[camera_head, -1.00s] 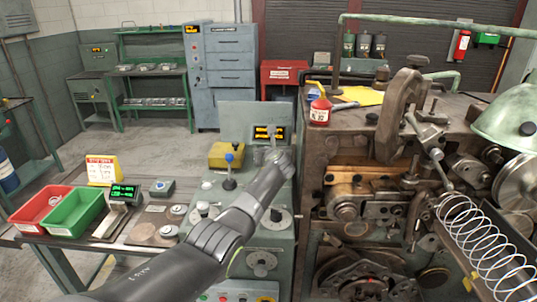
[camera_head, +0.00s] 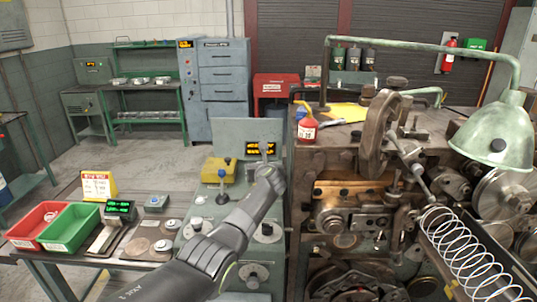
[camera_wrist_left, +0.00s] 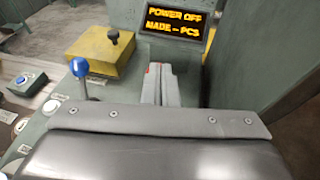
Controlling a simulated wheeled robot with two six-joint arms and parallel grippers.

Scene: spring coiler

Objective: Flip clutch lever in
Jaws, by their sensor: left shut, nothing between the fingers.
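A lever with a blue ball knob (camera_head: 222,174) stands upright on the green control cabinet; its blue knob (camera_wrist_left: 79,67) also shows in the left wrist view, left of the fingers. A yellow box with a black knob (camera_wrist_left: 113,37) sits behind it. No label shows which lever is the clutch. My left gripper (camera_head: 264,152) is in front of the small display, to the right of the blue-knobbed lever and apart from it. In the left wrist view its fingers (camera_wrist_left: 160,84) are together and empty. My right gripper is out of view.
The display (camera_wrist_left: 173,22) reads "POWER OFF". The coiling machine (camera_head: 350,190) stands close on the right, with a large spring (camera_head: 465,245) at its front. A green tray (camera_head: 68,228) and a red tray (camera_head: 35,222) lie on the left table.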

